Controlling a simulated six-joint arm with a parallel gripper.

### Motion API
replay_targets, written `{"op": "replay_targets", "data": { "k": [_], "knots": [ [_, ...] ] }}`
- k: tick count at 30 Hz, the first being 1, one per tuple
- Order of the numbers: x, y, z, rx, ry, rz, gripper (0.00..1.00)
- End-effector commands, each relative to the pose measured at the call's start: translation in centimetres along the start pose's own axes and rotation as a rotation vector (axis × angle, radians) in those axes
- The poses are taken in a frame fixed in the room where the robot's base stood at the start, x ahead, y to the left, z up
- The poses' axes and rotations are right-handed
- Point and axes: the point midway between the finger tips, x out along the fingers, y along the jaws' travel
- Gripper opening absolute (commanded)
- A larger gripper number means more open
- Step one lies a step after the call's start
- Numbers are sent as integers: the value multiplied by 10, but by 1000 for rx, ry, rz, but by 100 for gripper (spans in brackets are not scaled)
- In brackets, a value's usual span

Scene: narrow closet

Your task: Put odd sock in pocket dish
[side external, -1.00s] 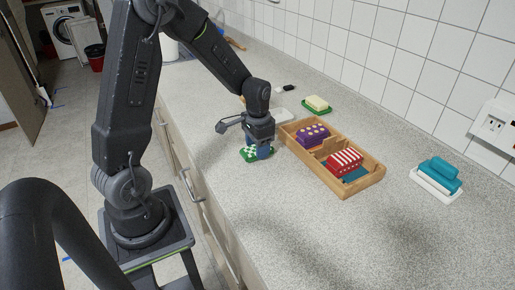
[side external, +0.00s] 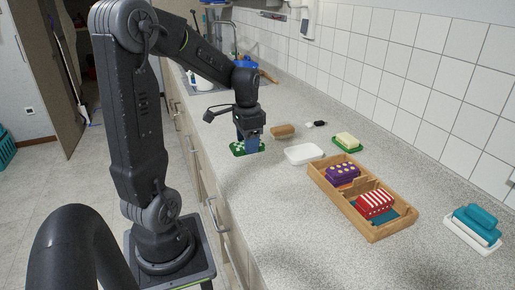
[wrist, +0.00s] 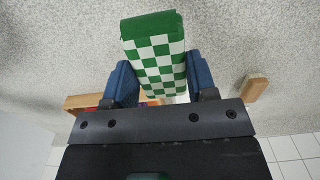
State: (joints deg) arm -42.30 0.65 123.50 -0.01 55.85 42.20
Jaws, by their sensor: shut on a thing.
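The odd sock, a folded green-and-white checkered bundle, is held in my gripper (side external: 248,143). It shows below the fingers in the side view (side external: 240,149) and between the blue fingers in the wrist view (wrist: 155,55). My gripper (wrist: 160,85) is shut on it, one finger on each side. Its height over the counter is hard to tell. The likely pocket dish, a shallow white dish (side external: 304,153), stands on the counter to the right of my gripper, apart from it. It looks empty.
A wooden tray (side external: 335,193) holds a purple dotted bundle (side external: 342,174) and a red striped bundle (side external: 375,204). A wooden block (side external: 283,131), a green dish with a yellow block (side external: 347,142) and a white dish with teal rolls (side external: 473,228) stand around. Front counter is clear.

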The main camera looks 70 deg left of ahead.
Motion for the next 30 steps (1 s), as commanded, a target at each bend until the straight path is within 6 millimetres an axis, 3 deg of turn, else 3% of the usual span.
{"op": "replay_targets", "data": {
  "k": [10, 14, 17, 24, 30],
  "knots": [
    [-1, -1, 0, 0, 0, 0, 30],
    [-4, -5, -11, 2, 0, 0, 30],
    [-9, -13, -32, 3, 1, 0, 30],
    [-23, -31, -111, 6, -1, 1, 30],
    [-26, -33, -171, 4, -2, 1, 30]
  ]
}}
